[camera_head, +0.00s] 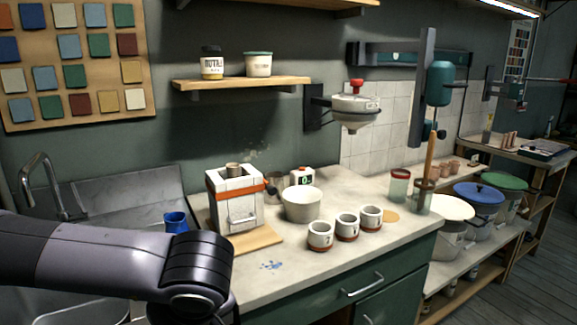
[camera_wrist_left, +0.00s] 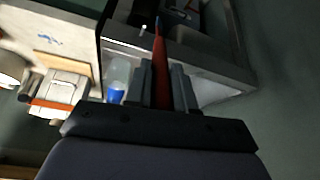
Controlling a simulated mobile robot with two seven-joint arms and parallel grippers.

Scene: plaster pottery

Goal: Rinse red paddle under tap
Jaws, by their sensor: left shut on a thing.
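In the left wrist view my left gripper (camera_wrist_left: 162,85) is shut on the red paddle (camera_wrist_left: 160,55). The paddle points away from the fingers, and its narrow far end looks bluish. In that view it lies across the grey sink area (camera_wrist_left: 215,75). The curved metal tap (camera_head: 50,182) stands at the back left of the sink (camera_head: 130,190) in the head view. My left arm crosses in front of the sink there and hides much of the basin; my left gripper and the paddle do not show in that view. I cannot tell whether water runs. My right gripper is not in view.
A blue cup (camera_head: 175,221) stands beside the sink, close to my left arm. A white kiln-like box (camera_head: 230,205), a white bowl (camera_head: 302,204) and several small cups (camera_head: 320,236) stand on the counter (camera_head: 285,276). The counter's front middle is mostly clear.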

